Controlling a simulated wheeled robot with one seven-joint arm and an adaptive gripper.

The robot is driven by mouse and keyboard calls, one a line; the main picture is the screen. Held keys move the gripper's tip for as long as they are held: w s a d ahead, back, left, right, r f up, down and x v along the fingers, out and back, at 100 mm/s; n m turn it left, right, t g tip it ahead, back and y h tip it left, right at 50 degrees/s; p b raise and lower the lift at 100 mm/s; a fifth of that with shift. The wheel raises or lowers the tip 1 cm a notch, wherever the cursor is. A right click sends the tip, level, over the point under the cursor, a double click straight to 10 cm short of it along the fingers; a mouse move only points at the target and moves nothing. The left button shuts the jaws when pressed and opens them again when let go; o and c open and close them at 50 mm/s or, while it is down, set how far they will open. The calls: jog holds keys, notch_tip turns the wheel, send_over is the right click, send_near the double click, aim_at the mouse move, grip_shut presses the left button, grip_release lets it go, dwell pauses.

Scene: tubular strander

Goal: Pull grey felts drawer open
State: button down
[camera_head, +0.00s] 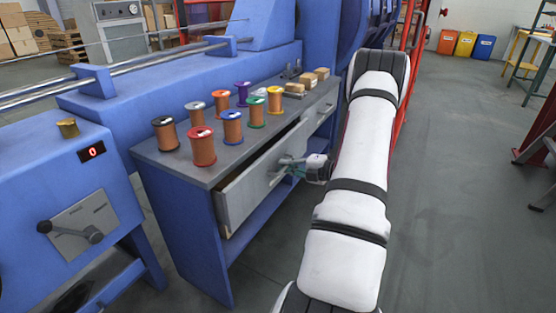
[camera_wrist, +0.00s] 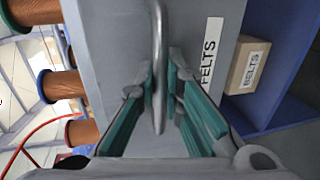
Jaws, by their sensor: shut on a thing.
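The grey felts drawer (camera_head: 246,190) is under the grey bench top in the head view. Its front stands a little out from the bench, with a narrow gap along its top edge. In the wrist view, the grey drawer front (camera_wrist: 112,38) carries a white FELTS label (camera_wrist: 211,48). A metal bar handle (camera_wrist: 159,40) crosses in front of it. My gripper (camera_head: 288,165) is at the handle, its teal fingers (camera_wrist: 160,80) on either side of the bar and shut on it. The drawer's inside is mostly hidden.
Several wire spools (camera_head: 202,147) and small wooden blocks (camera_head: 308,79) stand on the bench top (camera_head: 185,172). A box marked BELTS (camera_wrist: 247,66) sits on the blue shelf beneath. A blue machine with a lever (camera_head: 70,228) is at left. Grey floor (camera_head: 450,170) at right is clear.

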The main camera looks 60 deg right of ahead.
jog(key=f+p+v, duration=0.1)
jog(key=p+v, duration=0.1)
jog(key=v, duration=0.5)
jog(key=f+p+v, duration=0.2)
jog(key=v, duration=0.6)
jog(key=shift+s+p, duration=0.35)
jog(key=shift+s, duration=0.15)
jog(key=shift+d+f, duration=0.1)
jog(key=c, duration=1.7)
grip_release()
jog(key=v, duration=1.2)
jog(key=shift+d, duration=0.1)
